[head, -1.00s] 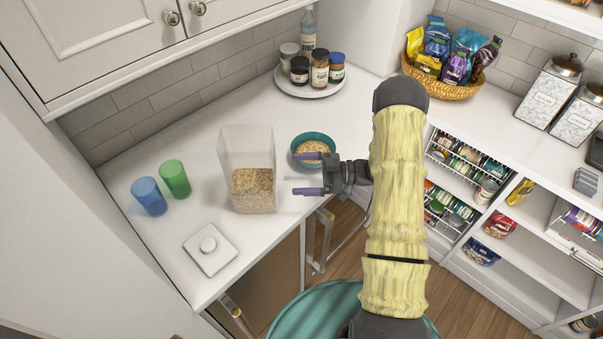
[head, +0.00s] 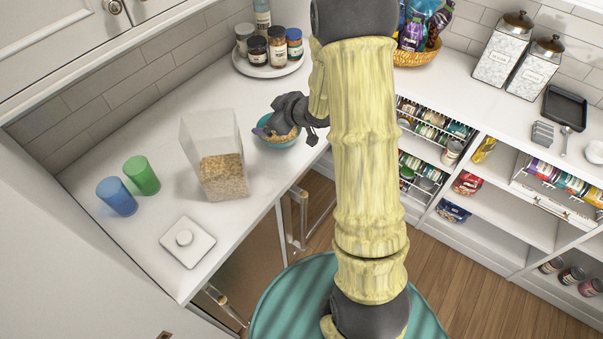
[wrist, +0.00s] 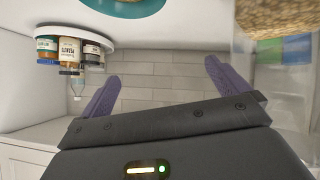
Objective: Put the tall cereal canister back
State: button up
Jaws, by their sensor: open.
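The tall clear canister (head: 215,165), without a lid and about half full of cereal, stands upright on the white counter. Part of it shows at the top right of the wrist view (wrist: 280,15). A square white lid with a round knob (head: 187,242) lies on the counter in front of it. My gripper (head: 266,131) is right of the canister and overlaps the teal bowl of cereal (head: 285,143) in the head view. In the wrist view its purple fingers (wrist: 160,76) are spread, with nothing between them. My wrist hides part of the bowl.
Blue (head: 117,198) and green (head: 142,176) cups stand left of the canister. A round white tray (head: 270,72) of jars and a bottle stands behind the bowl. Open shelves (head: 500,215) hold goods at right. Upper cabinets overhang the back left counter.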

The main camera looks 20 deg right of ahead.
jog(key=s+r+m+g+h, duration=0.2)
jog(key=s+m+g, duration=0.1)
jog(key=s, duration=0.9)
jog(key=s+r+m+g+h, duration=0.2)
jog(key=s+m+g+h, duration=0.1)
jog(key=s, duration=0.9)
jog(key=m+g, duration=0.1)
jog(key=m, duration=0.1)
jog(key=shift+s+a+r+m, duration=0.15)
jog(key=shift+s+a+m, duration=0.15)
jog(key=shift+s+m, duration=0.1)
jog(key=shift+c, duration=0.4)
